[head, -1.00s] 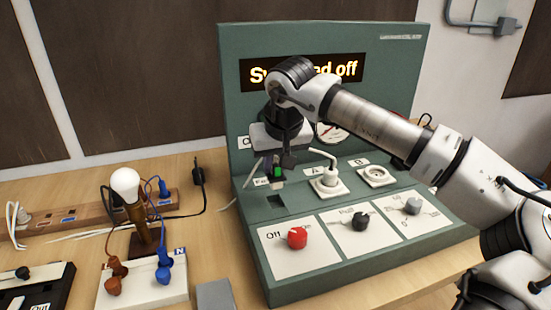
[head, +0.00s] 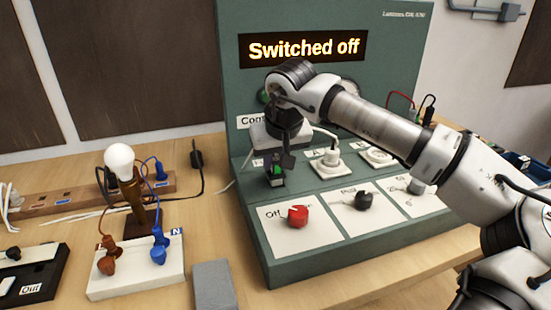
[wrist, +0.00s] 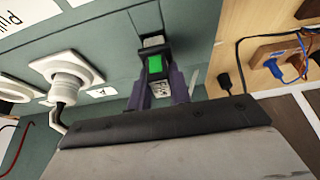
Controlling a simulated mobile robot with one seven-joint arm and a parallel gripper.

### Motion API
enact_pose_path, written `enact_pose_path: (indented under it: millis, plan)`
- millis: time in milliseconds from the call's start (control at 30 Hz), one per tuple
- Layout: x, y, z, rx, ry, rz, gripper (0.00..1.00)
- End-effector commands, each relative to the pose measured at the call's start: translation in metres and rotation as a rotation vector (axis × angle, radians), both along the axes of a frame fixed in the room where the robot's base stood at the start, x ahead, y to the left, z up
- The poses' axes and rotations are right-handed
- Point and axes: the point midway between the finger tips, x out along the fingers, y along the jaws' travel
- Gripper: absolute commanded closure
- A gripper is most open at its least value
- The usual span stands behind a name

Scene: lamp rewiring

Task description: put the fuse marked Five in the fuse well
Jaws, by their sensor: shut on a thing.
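My gripper (head: 275,170) is shut on a fuse with a green band (wrist: 154,64), and its dark fingers sit on both sides of it in the wrist view. The fuse has a grey end (wrist: 153,42) and a pale label with dark lettering too small to read surely. In the head view the green of the fuse (head: 274,168) shows between the fingers, just above the panel's front ledge.
The green panel (head: 232,60) reads "Switched off". A white plug stands in socket A (head: 329,163) right of my gripper. A red knob (head: 298,215) and a dark knob (head: 363,200) are in front. A lamp (head: 120,160) stands left on the wooden table.

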Motion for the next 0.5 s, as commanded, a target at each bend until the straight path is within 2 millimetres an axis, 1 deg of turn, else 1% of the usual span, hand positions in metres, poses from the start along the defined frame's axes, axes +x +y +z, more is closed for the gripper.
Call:
enact_pose_path:
  millis: [33, 500]
  plan:
    - [-0.0025, -0.0006, -0.0096, -0.005, 0.021, 0.002, 1.00]
    - [-0.0063, -0.0009, -0.0119, -0.005, 0.028, 0.005, 1.00]
